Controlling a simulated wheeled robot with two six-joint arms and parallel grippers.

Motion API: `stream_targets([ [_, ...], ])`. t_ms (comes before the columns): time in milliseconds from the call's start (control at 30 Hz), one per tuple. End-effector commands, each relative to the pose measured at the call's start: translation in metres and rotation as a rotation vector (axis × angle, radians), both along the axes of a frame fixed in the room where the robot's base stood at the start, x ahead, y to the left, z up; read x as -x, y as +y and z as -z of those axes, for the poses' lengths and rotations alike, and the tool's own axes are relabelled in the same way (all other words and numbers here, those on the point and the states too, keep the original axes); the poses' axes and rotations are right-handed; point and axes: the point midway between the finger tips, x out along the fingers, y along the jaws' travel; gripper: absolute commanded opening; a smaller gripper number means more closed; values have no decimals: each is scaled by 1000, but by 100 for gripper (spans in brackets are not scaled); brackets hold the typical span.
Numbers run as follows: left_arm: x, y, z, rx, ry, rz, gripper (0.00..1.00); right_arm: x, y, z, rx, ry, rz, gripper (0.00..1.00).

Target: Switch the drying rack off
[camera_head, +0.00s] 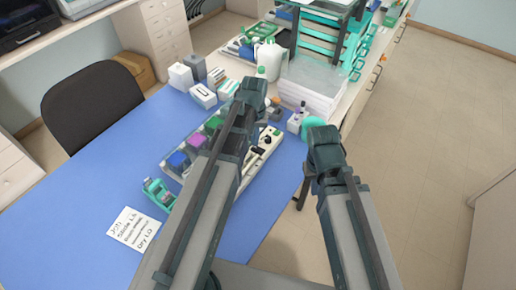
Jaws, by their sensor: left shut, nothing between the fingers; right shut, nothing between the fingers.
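A long pale unit with small dark knobs or switches (264,143) lies on the blue mat, partly behind my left arm. It may be the drying rack; its switch position is too small to tell. My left gripper (250,92) is at the far end of the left arm, above the mat's back part. Its fingertips are hidden. I see nothing held in either gripper.
A row of blue, purple and green jars (197,140) stands left of the pale unit. A teal slide holder (158,193) and a written note (137,229) lie nearer. White boxes (203,95), a bottle and a white stack (313,84) stand behind. The left mat is clear.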

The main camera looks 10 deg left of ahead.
Motion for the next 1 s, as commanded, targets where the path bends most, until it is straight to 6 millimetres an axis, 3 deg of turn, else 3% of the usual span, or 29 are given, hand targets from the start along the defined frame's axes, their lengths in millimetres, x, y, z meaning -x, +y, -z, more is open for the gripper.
stream_targets([
  [1000,0,0,12,0,0,0,0,0,0,12,0,0,0,0],
])
